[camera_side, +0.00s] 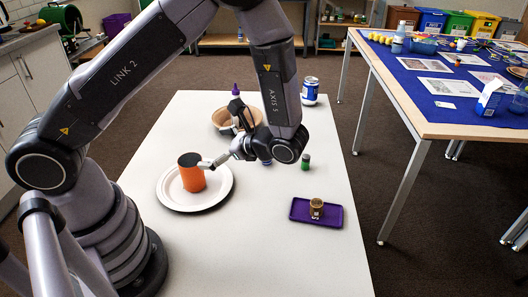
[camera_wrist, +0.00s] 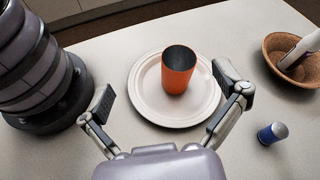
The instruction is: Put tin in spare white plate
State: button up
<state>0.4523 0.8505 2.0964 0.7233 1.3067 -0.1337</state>
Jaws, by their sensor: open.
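An orange open-topped cylinder with a dark inside (camera_side: 191,173), the likely tin, stands upright on the white plate (camera_side: 222,193). In the wrist view the orange tin (camera_wrist: 177,75) is near the middle of the white plate (camera_wrist: 146,104). My gripper (camera_wrist: 166,88) is open and empty, its fingers spread wide with the tin ahead between them and apart from both. In the side view my gripper (camera_side: 222,136) is just right of the tin. No second white plate shows.
A small gold jar (camera_side: 316,209) stands on a purple tray (camera_side: 301,213). A brown bowl (camera_side: 219,117) is behind the gripper. A green bottle (camera_side: 305,162), a blue-and-white can (camera_side: 310,91) and a blue container (camera_wrist: 272,133) stand nearby. The table's front is clear.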

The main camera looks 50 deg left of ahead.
jog(key=s+r+n+t+h, duration=0.5)
jog(key=s+r+h, duration=0.1)
jog(key=r, duration=0.5)
jog(key=s+r+n+t+h, duration=0.5)
jog(key=s+r+h, duration=0.1)
jog(key=r, duration=0.5)
jog(key=shift+s+d+r+n+h, duration=0.2)
jog(key=shift+r+n+h, duration=0.1)
jog(key=shift+n, duration=0.1)
